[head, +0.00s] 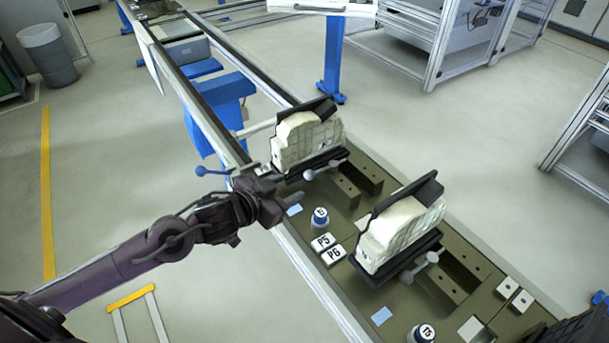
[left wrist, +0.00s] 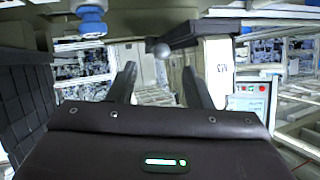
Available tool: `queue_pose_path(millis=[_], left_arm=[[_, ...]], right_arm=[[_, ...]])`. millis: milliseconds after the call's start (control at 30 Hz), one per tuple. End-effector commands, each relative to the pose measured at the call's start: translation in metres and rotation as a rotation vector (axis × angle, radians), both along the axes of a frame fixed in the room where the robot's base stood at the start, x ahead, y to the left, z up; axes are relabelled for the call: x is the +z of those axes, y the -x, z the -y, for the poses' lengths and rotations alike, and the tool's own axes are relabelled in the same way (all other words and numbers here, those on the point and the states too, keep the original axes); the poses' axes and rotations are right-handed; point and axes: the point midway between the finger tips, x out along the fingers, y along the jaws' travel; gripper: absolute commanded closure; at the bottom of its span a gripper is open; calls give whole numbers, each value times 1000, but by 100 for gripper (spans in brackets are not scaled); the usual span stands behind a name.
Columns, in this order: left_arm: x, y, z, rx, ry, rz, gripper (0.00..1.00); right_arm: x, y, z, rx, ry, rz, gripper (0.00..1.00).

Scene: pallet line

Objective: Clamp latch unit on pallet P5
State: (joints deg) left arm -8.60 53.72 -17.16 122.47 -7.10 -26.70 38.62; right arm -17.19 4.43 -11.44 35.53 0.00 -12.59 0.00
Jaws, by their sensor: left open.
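The P5 label (head: 322,241) sits on the olive pallet line deck. The farther latch unit (head: 305,139), a pale ribbed block between black plates, stands upright on the deck. A lever with a blue ball (head: 201,170) sticks out left of it, and a grey ball knob (head: 308,174) is at its near foot. My left gripper (head: 266,188) is at the deck's left edge, just left of this unit, and holds nothing visible. In the left wrist view its fingers (left wrist: 158,82) are apart. A grey ball (left wrist: 161,50) on a dark bar shows beyond them; contact cannot be told. My right gripper is not seen.
A second similar unit (head: 400,232) stands nearer, right of the P6 label (head: 333,255). Blue-capped cylinders (head: 320,218) and olive blocks (head: 362,178) stand on the deck. Rails (head: 205,100) run away to the upper left. The floor left of the line is mostly clear.

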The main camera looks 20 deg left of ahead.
Motion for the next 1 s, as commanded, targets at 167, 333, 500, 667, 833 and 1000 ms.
queue_pose_path(millis=[167,333,500,667,833,1000], left_arm=[[5,-10,-3,-36,12,21,55],[-1,-27,4,-36,17,23,55],[-11,-50,14,-36,16,22,55],[-19,-66,20,-35,13,20,55],[-23,-72,24,-37,12,21,55],[-24,-73,24,-38,12,20,55]], right_arm=[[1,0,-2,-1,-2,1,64],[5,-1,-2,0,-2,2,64],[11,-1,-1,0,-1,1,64],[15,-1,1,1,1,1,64],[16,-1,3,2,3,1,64],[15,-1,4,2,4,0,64]])
